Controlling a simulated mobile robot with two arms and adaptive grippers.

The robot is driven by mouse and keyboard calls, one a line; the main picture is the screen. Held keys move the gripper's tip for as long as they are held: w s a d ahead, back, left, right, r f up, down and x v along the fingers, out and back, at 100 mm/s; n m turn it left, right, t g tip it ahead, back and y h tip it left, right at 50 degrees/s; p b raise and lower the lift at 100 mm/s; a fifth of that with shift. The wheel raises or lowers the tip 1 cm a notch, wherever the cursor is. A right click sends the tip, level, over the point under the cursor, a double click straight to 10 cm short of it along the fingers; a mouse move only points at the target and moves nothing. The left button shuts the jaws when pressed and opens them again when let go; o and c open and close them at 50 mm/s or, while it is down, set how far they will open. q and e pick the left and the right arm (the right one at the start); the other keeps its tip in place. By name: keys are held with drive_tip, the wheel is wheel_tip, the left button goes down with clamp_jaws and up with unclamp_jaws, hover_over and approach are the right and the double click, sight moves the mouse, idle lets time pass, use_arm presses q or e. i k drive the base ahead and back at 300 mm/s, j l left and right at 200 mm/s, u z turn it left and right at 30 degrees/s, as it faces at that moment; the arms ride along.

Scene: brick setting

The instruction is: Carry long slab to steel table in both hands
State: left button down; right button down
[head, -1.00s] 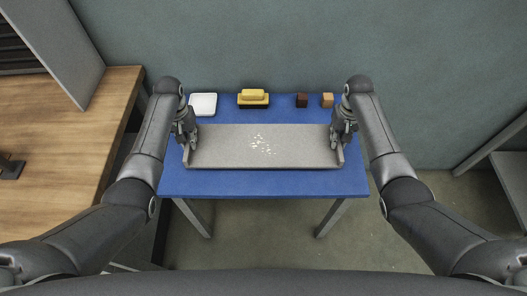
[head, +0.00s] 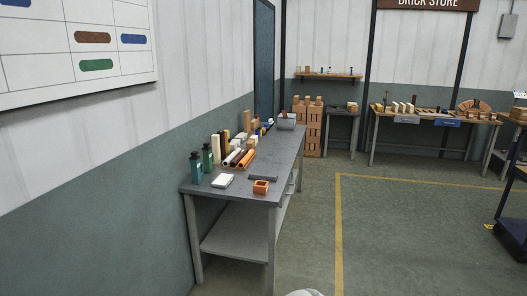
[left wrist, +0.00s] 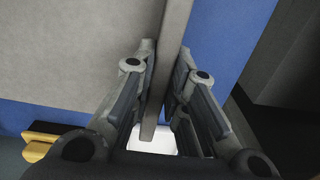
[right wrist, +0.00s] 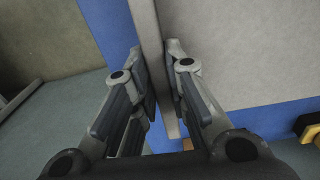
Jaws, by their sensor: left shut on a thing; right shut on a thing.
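The long slab (left wrist: 70,60) is a pale grey board with a raised lip at each end, and it also shows in the right wrist view (right wrist: 240,50). My left gripper (left wrist: 165,60) is shut on one end lip. My right gripper (right wrist: 157,55) is shut on the other end lip. The blue table top (left wrist: 230,35) lies beneath the slab; whether they touch I cannot tell. In the head view, a grey metal-looking table (head: 283,152), likely the steel table, stands along the left wall. The slab and both grippers are out of the head view.
A dark cart (head: 512,235) stands at the right edge.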

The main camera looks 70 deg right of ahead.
sight(278, 149)
drive_tip(key=z, duration=3.25)
drive_tip(key=i+z, duration=0.1)
drive_tip(key=i, duration=2.9)
